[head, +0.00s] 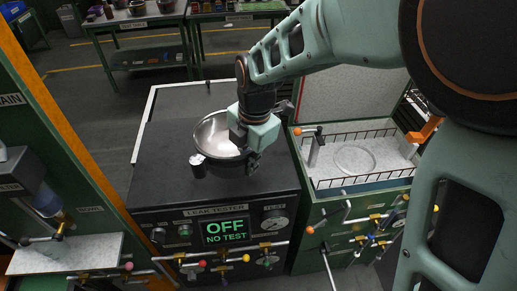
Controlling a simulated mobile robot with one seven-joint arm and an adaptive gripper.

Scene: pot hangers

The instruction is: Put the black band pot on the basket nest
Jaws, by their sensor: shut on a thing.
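A round steel pot (210,132) with a shiny inside shows above the black top of the leak tester. My gripper (247,157) is shut on the pot at its right side, and it hides part of that side. The pot's outer wall is mostly turned away or in shadow, so I cannot make out its band clearly. I cannot tell whether the pot touches the tester top. The basket (378,180) stands to the right of the tester, with a black wire rim and a pale floor. A ring-shaped nest (355,158) lies on that floor and is empty.
The leak tester (160,180) shows "OFF NO TEST". A post with an orange knob (316,140) stands at the basket's left edge. Levers and valves line the front. Tables with pots stand at the back.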

